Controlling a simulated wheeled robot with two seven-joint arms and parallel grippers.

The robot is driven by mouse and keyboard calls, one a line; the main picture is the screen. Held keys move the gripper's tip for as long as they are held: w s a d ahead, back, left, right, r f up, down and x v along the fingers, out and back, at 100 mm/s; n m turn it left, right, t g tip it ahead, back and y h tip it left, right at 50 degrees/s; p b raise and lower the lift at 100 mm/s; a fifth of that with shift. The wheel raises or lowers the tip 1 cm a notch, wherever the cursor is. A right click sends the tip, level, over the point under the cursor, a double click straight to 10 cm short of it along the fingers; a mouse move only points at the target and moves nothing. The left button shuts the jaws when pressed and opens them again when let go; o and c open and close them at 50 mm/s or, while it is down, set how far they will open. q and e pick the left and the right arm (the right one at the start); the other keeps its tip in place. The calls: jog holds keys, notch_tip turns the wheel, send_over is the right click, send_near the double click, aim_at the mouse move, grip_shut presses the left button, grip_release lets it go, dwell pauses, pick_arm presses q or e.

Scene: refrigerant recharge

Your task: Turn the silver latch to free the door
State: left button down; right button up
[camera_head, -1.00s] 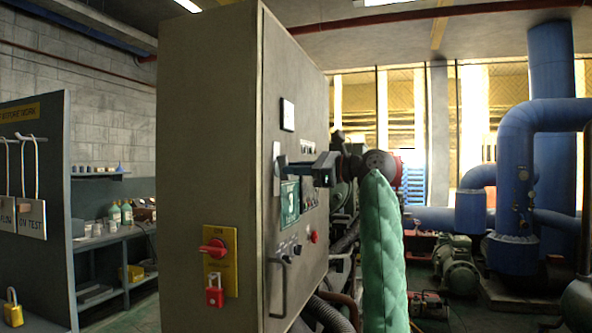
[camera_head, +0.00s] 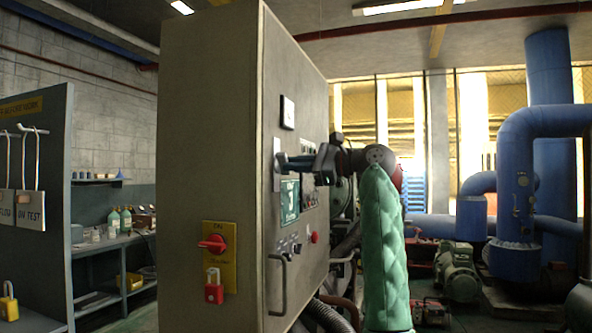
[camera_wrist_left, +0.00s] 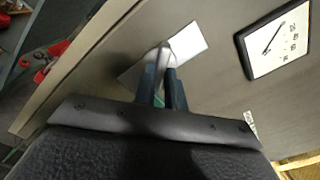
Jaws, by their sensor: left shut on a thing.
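The door is the grey front panel (camera_head: 300,85) of a tall metal cabinet, and it stands closed. The silver latch (camera_head: 281,160) sits on a pale plate (camera_head: 276,146) near the door's left edge. My left gripper (camera_head: 291,162) reaches it from the right and is shut on the latch's handle. In the left wrist view the latch (camera_wrist_left: 166,50) shows as a rounded metal bar over its pale, tilted plate (camera_wrist_left: 190,50). The two dark blue fingers (camera_wrist_left: 161,82) close on it, partly hiding it. My right gripper is not seen.
A dark D-shaped handle (camera_head: 283,285) sticks out low on the door. A green label (camera_head: 289,202), a meter (camera_head: 287,112) and a red button (camera_head: 314,237) sit nearby. A red switch (camera_head: 213,243) with a red padlock (camera_head: 214,291) is on the cabinet side.

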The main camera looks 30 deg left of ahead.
pick_arm(q)
jog(key=shift+n+b, duration=0.3)
jog(key=shift+n, duration=0.1)
jog(key=n+b, duration=0.3)
jog(key=n, duration=0.1)
jog(key=shift+n, duration=0.3)
dwell(0.5)
dwell(0.3)
